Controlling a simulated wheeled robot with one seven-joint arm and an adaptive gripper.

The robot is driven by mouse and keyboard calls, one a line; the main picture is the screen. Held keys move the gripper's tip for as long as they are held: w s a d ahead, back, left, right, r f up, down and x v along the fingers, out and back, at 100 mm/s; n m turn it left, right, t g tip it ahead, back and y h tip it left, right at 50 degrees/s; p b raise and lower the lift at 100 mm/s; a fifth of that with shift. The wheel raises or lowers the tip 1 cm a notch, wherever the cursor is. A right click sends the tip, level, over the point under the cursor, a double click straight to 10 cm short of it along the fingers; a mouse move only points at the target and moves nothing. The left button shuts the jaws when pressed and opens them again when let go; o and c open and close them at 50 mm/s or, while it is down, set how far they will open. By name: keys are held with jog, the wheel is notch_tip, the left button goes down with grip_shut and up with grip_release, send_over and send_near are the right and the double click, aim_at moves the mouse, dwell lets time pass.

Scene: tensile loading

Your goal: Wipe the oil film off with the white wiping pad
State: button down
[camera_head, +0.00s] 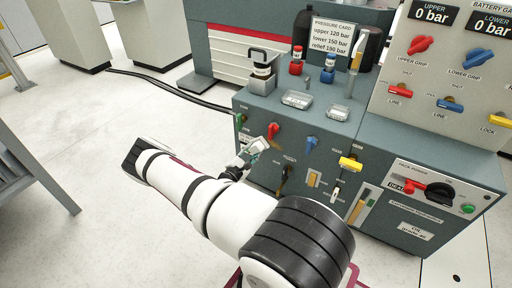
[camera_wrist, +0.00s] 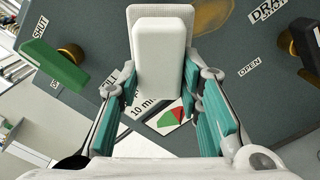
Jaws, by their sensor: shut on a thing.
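My gripper (camera_wrist: 160,88) has teal-lined fingers, one on each side of the white wiping pad (camera_wrist: 158,52), and is shut on it. The pad shows as a white block on a paler, textured base, with its far end toward the panel. I cannot tell whether it touches the panel. A brown-yellow oil film (camera_wrist: 212,14) shows on the grey panel, just right of the pad's far end and partly cut by the frame's top edge. In the head view my gripper (camera_head: 253,150) is at the console's front, left of the film.
A green handle (camera_wrist: 50,65) stands out left of the pad. A black handle (camera_wrist: 304,38) by the DRAIN label stands out at right. On the console (camera_head: 330,138), a red handle (camera_head: 273,130) and a blue handle (camera_head: 311,143) are close to my gripper.

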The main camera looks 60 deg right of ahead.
jog(key=shift+s+a+f, duration=0.1)
jog(key=shift+s+a, duration=0.15)
jog(key=shift+a, duration=0.5)
jog(key=shift+s+a+p, duration=0.2)
jog(key=shift+a+p, duration=0.45)
jog(key=shift+a, duration=0.85)
